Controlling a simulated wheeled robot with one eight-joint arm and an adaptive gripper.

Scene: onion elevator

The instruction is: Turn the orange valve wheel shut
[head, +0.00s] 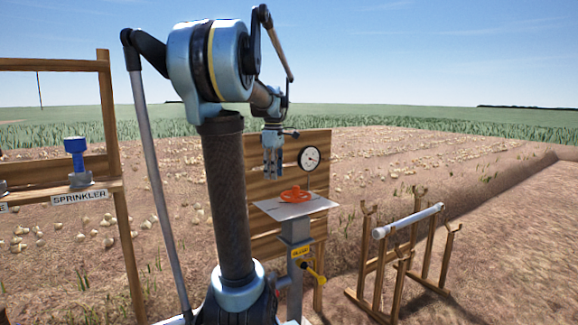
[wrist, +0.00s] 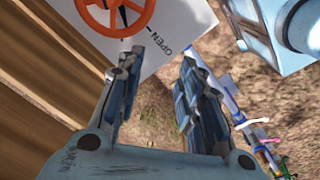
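The orange valve wheel (head: 294,194) lies flat on a white plate (head: 312,206) on top of a grey post. In the wrist view the wheel (wrist: 138,24) is cut off at the top edge, and the word OPEN is printed on the plate beside it. My gripper (head: 272,172) points down above the left part of the plate and is apart from the wheel. In the wrist view its two fingers (wrist: 160,62) are spread with nothing between them.
A wooden board with a round gauge (head: 309,158) stands behind the post. A yellow lever (head: 314,272) sticks out low on the post. A wooden rack holding a white pipe (head: 408,220) stands at right. At left is a wooden shelf with a blue sprinkler (head: 76,160).

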